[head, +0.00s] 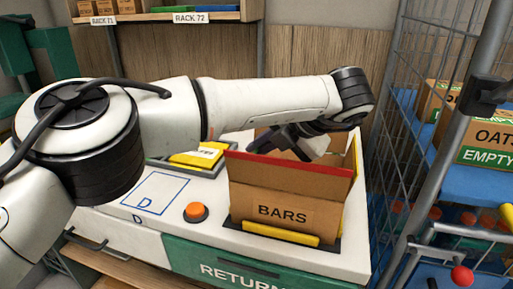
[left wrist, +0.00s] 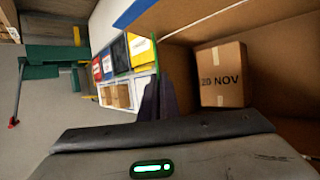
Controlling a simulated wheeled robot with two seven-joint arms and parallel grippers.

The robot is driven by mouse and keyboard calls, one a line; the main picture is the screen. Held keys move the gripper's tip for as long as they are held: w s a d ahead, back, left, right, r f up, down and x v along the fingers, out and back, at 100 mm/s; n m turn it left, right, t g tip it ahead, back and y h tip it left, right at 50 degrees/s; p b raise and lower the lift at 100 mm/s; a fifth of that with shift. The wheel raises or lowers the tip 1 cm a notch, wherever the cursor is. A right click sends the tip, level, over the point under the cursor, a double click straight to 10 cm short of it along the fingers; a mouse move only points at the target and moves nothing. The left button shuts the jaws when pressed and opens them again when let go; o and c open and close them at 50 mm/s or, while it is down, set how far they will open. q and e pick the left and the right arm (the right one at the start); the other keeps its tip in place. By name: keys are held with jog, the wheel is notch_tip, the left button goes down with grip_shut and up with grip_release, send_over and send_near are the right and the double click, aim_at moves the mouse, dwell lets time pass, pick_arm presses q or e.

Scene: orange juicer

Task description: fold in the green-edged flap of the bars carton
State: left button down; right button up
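The bars carton (head: 283,210) stands open on the white counter, in a holder with yellow bars. Its red-edged flap (head: 290,163) runs along the front top. A thin yellow-green edge (head: 355,152) shows at the carton's right side; I cannot tell for sure that it is the green-edged flap. A blue-edged strip (left wrist: 135,12) shows in the left wrist view. My left gripper (head: 254,147) reaches over the carton's top; its dark fingers (left wrist: 159,98) are together with nothing seen between them. Inside the carton is a small box (left wrist: 221,75) marked 20 NOV. My right gripper is out of view.
An orange button (head: 196,211) is on the counter left of the carton. Behind it is a tray with a yellow packet (head: 197,156). A wire cage cart (head: 400,130) with oats cartons (head: 490,140) stands close on the right. A rack shelf (head: 165,16) is at the back.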

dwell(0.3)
pick_arm(q)
jog(key=c, duration=2)
grip_release()
jog(key=shift+r+p, duration=0.35)
jog(key=shift+r, duration=0.2)
notch_tip(320, 180, up, 9)
jog(key=p, duration=0.5)
